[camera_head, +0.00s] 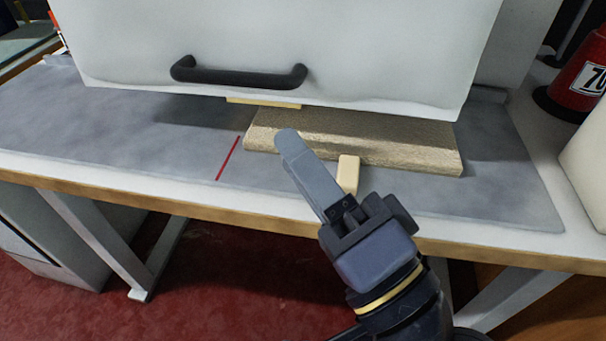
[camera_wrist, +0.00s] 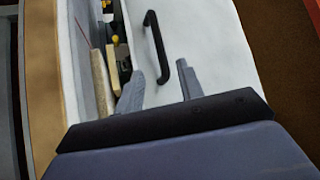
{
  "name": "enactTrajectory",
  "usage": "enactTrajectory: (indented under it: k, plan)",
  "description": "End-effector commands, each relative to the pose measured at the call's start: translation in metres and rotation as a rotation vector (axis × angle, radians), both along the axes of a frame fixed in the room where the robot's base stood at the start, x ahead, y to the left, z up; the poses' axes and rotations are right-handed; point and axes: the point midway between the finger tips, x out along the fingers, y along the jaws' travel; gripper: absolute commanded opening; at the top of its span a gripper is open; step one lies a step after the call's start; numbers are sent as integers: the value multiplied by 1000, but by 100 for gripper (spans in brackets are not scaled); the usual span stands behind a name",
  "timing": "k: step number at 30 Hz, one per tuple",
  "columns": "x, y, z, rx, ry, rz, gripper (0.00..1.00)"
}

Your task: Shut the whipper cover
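The whipper cover (camera_head: 280,40) is a large white panel with a black bar handle (camera_head: 240,76) near its lower edge. Its lower edge stands above the grey table top, with a gap below. In the wrist view the cover (camera_wrist: 215,60) fills the right side, with its handle (camera_wrist: 153,45) ahead of my gripper. Dark and yellow parts show inside the gap. My gripper (camera_head: 288,138) is in front of the cover, below and right of the handle. In the wrist view the two fingers of my gripper (camera_wrist: 160,68) are apart, with nothing held between them.
A red line (camera_head: 228,158) marks the table. A red container (camera_head: 583,85) stands at right.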

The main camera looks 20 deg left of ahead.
Motion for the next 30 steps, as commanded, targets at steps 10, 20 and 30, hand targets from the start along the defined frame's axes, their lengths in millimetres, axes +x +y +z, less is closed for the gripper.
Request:
enactTrajectory:
  k: [10, 20, 30]
  plan:
    - [1, 0, -3, 1, 0, -2, 36]
    - [1, 0, -3, 1, 0, -2, 16]
    - [0, 19, 44, -76, -22, 34, 0]
